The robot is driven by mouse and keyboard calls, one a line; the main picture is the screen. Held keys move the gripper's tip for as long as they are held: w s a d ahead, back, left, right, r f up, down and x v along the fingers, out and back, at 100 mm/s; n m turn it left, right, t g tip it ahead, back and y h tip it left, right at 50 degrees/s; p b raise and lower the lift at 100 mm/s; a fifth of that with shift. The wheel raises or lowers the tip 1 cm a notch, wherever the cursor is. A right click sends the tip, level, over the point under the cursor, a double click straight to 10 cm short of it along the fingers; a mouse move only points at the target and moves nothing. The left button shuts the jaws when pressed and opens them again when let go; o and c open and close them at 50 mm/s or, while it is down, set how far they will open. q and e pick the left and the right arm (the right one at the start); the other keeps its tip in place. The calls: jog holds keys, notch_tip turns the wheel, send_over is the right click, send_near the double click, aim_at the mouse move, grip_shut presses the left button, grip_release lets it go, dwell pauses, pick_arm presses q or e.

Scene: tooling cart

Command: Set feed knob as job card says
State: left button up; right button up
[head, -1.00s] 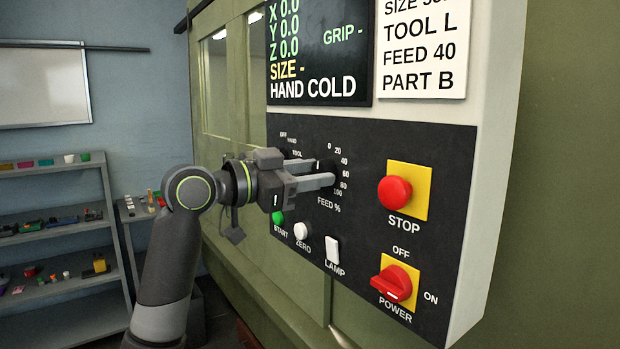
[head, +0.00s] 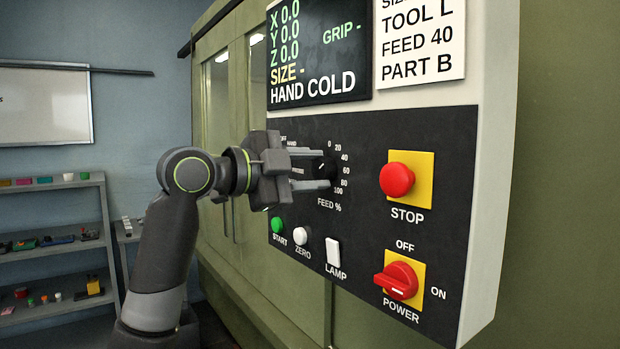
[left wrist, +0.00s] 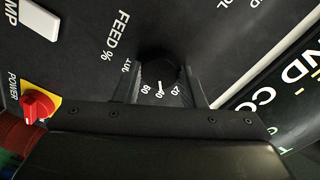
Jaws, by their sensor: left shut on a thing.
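The feed knob (head: 325,168) is a black dial on the control panel, ringed by a scale from 0 to 100 and labelled FEED %. My left gripper (head: 326,169) is shut on it, one finger above and one below. In the left wrist view the dark knob (left wrist: 157,64) sits between the two fingers, with scale numbers showing just below it. My right gripper is not in view.
A red STOP button (head: 397,180) and a red POWER switch (head: 396,282) are to the right. The green START button (head: 277,224), white ZERO button (head: 302,247) and LAMP switch (head: 333,251) are below. A display (head: 318,50) above reads HAND COLD.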

pick_arm(q)
jog(key=shift+m, duration=0.5)
dwell(0.3)
jog(key=o, duration=1)
jog(key=shift+a, duration=0.1)
jog(key=shift+s+a+b, duration=0.25)
jog(key=shift+a+b, duration=0.05)
jog(key=shift+b, duration=0.1)
jog(key=b+v, duration=0.4)
jog(key=v, duration=1.2)
jog(key=shift+s+a, duration=0.15)
jog(key=shift+a, duration=0.05)
